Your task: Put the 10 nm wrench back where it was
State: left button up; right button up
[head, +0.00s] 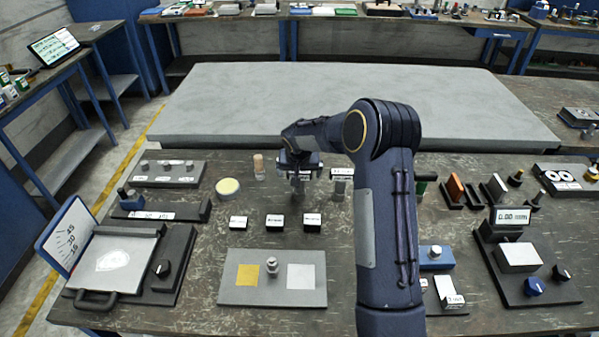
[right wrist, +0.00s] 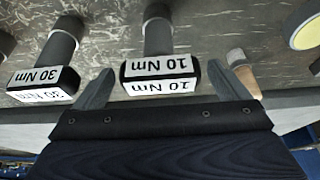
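The 10 Nm wrench (right wrist: 160,72) shows in the right wrist view as a grey shaft with a black end block and white "10 Nm" labels. My right gripper (right wrist: 163,69) has one finger on each side of this block, with a visible gap on both sides. In the head view my right gripper (head: 300,165) is over the table's middle and partly hides the wrench (head: 299,186) beneath it. A similar 30 Nm wrench (right wrist: 52,70) stands beside it, outside the fingers; it also shows in the head view (head: 342,181). My left gripper is not in view.
A wooden-handled item (head: 258,167) and a yellow-topped round dish (head: 228,188) stand left of the gripper. Several small labelled blocks (head: 275,221) and a grey plate (head: 250,292) lie in front. A large grey slab (head: 300,100) lies behind.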

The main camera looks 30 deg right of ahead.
jog(key=shift+a+r+p, duration=0.1)
jog(key=shift+r+p, duration=0.25)
jog(key=shift+r, duration=0.2)
jog(key=s+a+r+y+p, duration=0.1)
jog(key=s+a+r+p, duration=0.1)
jog(key=s+r, duration=0.5)
jog(key=s+a+r+y+p, duration=0.15)
jog(key=s+r, duration=0.25)
jog(key=r, duration=0.5)
jog(key=s+a+n+y, duration=0.1)
jog(key=s+a, duration=0.3)
jog(key=s, duration=0.5)
jog(key=s+a+r+n+t+y, duration=0.1)
jog(key=s+a+n, duration=0.1)
jog(key=s+a, duration=0.3)
jog(key=s+a+r+n+y, duration=0.1)
jog(key=s+a, duration=0.3)
jog(key=s, duration=0.8)
jog(key=shift+s+a+n+t+y, duration=0.15)
jog(key=shift+s+n+t+y, duration=0.15)
jog(key=shift+s+n+y, duration=0.1)
